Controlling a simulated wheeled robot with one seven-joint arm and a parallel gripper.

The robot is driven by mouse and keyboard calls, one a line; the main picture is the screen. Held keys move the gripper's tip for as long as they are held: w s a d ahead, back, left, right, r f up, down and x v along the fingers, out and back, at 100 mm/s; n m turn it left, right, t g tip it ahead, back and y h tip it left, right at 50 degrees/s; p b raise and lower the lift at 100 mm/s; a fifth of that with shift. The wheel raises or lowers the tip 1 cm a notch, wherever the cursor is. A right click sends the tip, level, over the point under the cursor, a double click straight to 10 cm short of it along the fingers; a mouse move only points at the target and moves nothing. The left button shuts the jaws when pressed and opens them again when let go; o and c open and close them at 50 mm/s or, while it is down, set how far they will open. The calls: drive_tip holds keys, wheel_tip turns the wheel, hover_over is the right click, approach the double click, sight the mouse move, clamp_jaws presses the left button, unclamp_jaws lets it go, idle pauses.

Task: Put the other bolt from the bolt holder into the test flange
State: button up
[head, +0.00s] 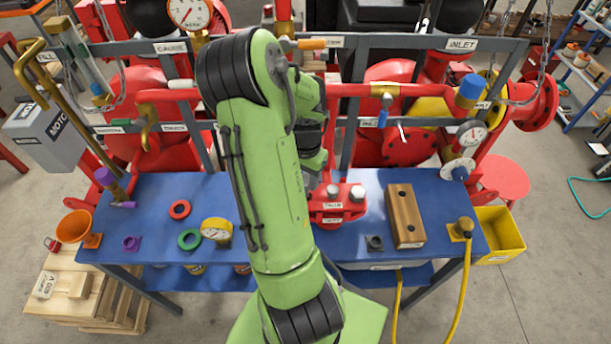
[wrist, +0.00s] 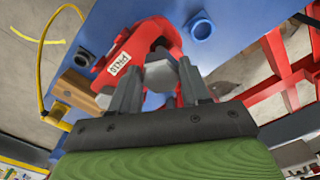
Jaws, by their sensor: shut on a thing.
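The red test flange (head: 325,212) stands on the blue table, right of my green arm; in the wrist view it (wrist: 138,45) lies just beyond the fingertips. Two grey hex bolt heads show at its top in the head view, a left one (head: 332,190) and a right one (head: 357,192). My gripper (wrist: 158,85) is shut on a grey bolt (wrist: 160,74) at the flange. I cannot tell how deep this bolt sits. My arm hides most of the gripper in the head view. The wooden bolt holder (head: 405,218) shows no bolt standing in it.
A dark square fitting (head: 375,243) lies left of the holder. A yellow hose (head: 463,285) hangs over the right front edge. Red pipes (head: 350,91) and labelled rails cross behind the table.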

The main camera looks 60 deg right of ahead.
drive_tip(key=shift+f+b, duration=2.7)
drive_tip(key=shift+f, duration=0.2)
drive_tip(key=o, duration=1.1)
drive_tip(key=shift+o, duration=0.2)
drive_tip(key=shift+r, duration=0.15)
wheel_tip(320, 180, up, 16)
drive_tip(key=p, duration=0.2)
drive_tip(key=shift+f, duration=0.2)
